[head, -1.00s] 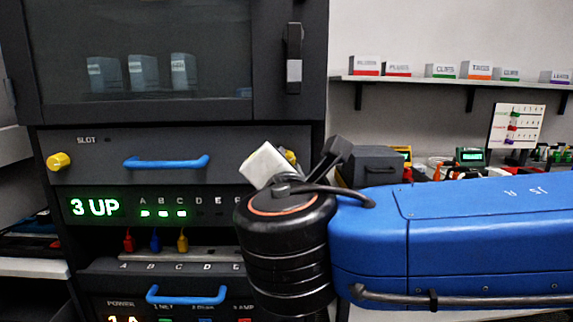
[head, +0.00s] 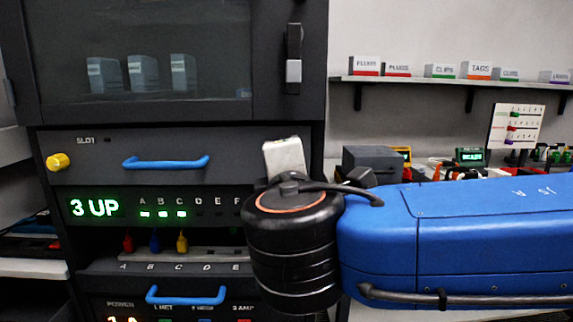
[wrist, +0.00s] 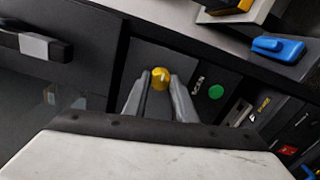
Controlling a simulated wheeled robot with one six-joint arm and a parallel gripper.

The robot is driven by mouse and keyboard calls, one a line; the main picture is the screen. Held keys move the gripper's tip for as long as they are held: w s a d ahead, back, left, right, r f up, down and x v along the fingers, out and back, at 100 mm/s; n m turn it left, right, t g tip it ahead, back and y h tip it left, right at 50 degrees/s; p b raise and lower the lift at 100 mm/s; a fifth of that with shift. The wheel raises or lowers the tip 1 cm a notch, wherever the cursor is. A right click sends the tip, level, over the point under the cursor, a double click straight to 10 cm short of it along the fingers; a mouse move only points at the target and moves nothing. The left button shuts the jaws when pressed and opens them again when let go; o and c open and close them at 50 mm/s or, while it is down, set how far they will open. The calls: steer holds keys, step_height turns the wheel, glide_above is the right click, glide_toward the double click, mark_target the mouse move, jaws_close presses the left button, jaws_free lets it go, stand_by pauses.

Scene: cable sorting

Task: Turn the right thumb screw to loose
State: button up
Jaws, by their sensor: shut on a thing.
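The right thumb screw (wrist: 160,75) is a yellow knob on the dark panel in the wrist view. My gripper (wrist: 159,84) has its two grey fingers on either side of the knob, shut on it. In the head view my gripper's fingers and the right thumb screw are hidden behind my wrist. The left thumb screw (head: 59,162), also yellow, is at the left end of the slot panel (head: 110,176), which has a blue handle (head: 166,162).
A cabinet door with a dark upright handle (head: 293,60) is above the panel. Below are a green "3 UP" display (head: 96,208), coloured plugs (head: 155,241) and a lower blue handle (head: 186,295). A shelf (head: 450,79) with labelled boxes is at right.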

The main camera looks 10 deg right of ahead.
stand_by(0.3)
steer(key=o, duration=1)
steer(key=shift+o, duration=0.2)
steer(key=shift+s, duration=0.1)
steer(key=s+a, duration=0.1)
steer(key=s, duration=1.6)
steer(key=shift+a+r, duration=0.2)
steer(key=shift+r, duration=0.15)
